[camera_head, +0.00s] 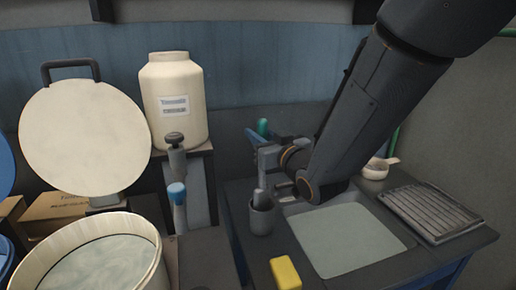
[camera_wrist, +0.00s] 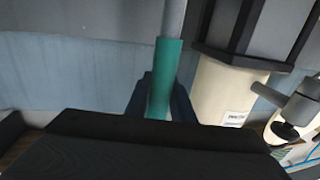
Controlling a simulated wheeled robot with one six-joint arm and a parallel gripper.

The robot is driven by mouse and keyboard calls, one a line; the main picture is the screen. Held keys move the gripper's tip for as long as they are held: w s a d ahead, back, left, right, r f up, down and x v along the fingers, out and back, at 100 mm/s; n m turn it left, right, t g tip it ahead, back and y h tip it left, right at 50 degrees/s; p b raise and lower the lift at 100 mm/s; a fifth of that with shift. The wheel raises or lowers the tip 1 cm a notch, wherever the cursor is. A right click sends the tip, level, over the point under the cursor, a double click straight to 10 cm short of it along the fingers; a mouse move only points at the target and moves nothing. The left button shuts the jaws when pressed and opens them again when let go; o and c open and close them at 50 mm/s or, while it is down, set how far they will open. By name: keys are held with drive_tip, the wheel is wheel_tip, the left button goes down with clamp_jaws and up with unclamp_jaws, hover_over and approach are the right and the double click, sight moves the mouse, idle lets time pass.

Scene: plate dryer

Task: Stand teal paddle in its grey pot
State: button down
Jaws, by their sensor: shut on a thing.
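The teal paddle's teal handle (camera_head: 263,127) sticks up above my gripper (camera_head: 258,140) in the head view. In the wrist view the teal handle (camera_wrist: 165,80) sits between the dark blue fingers of my gripper (camera_wrist: 162,98), with a grey shaft running on beyond it. My gripper is shut on the handle. The grey pot (camera_head: 262,220) stands at the back left of the bench, below my gripper. A grey piece, apparently the paddle's lower end, shows in the pot's mouth. Its depth inside is hidden.
A yellow block (camera_head: 285,272) lies in front of the pot. A pale sheet (camera_head: 345,240), a ribbed rack (camera_head: 436,212) and a small handled bowl (camera_head: 376,169) are to the right. A cream jar (camera_head: 174,100) and a round plate (camera_head: 84,138) stand at left.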

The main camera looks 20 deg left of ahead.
drive_tip(key=shift+f+p, duration=0.5)
drive_tip(key=shift+f, duration=1.85)
drive_tip(key=shift+f, duration=0.2)
drive_tip(key=c, duration=1.5)
unclamp_jaws()
drive_tip(key=shift+c, duration=0.2)
drive_tip(key=shift+r, duration=0.2)
drive_tip(key=b+v, duration=0.3)
drive_tip(key=v, duration=0.9)
